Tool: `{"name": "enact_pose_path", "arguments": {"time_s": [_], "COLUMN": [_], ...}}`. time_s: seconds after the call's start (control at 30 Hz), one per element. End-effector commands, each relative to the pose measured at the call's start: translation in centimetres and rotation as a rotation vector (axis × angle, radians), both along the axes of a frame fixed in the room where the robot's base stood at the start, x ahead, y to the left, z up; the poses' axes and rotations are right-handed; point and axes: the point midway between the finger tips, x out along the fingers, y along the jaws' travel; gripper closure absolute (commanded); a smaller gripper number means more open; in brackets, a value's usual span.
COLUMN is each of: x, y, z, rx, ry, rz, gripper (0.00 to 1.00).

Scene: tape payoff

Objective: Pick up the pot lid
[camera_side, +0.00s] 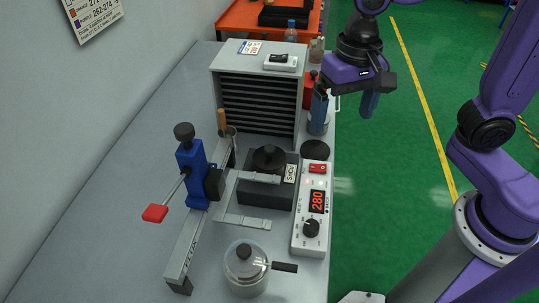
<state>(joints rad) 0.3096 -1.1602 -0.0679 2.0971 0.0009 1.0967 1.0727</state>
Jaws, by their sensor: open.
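A small clear pot (246,283) with a black side handle stands at the front of the bench; a clear lid with a dark knob (244,252) appears to sit on it. Farther back, a dark round lid-like piece with a knob (269,157) sits on a dark block (266,194) labelled SnCu. I cannot tell which of the two is the pot lid meant. My gripper (344,106) is open, fingers pointing down, near the bench's right edge at the back. It appears empty and is apart from both lids.
A blue clamp (191,172) on a rail stands left of the dark block. A white controller (313,215) showing 280 lies to its right. A black disc (315,150), a slotted cabinet (258,108) and bottles stand behind.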

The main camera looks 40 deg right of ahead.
Motion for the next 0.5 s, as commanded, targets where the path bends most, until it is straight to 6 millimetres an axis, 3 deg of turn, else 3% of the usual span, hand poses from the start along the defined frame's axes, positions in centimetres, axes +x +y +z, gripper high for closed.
{"name": "enact_pose_path", "arguments": {"time_s": [0.2,0.5], "x": [4.3,9.0], "y": [3.1,6.2], "z": [1.3,2.8], "rx": [-0.001,-0.003], "ry": [0.007,0.014], "rz": [-0.448,-1.044], "gripper": [0.00,0.00]}}
